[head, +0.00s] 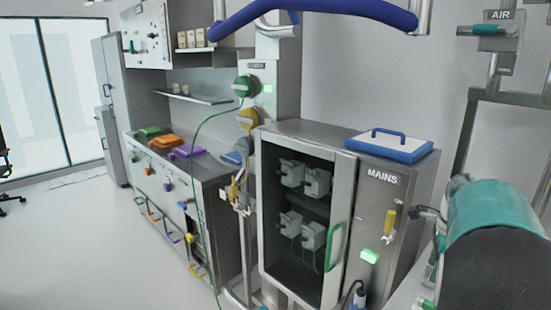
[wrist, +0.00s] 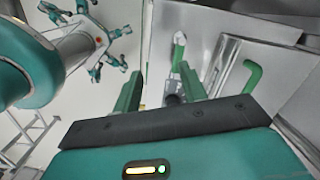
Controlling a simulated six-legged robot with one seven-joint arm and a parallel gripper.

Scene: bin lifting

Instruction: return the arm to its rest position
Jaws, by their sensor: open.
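My gripper (wrist: 160,85) shows in the wrist view with its two green fingers spread apart and nothing held between them. Beyond the fingers are pale grey panels and a small upright fitting with a green part (wrist: 179,52). A green handle (wrist: 252,77) stands to the right of the right finger, apart from it. In the head view, my teal and black arm (head: 492,212) fills the lower right. My fingertips cannot be made out there.
A steel cabinet labelled MAINS (head: 415,200) stands left of my arm, with a glass door, a green door handle (head: 334,247) and a blue-edged lid (head: 390,146) on top.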

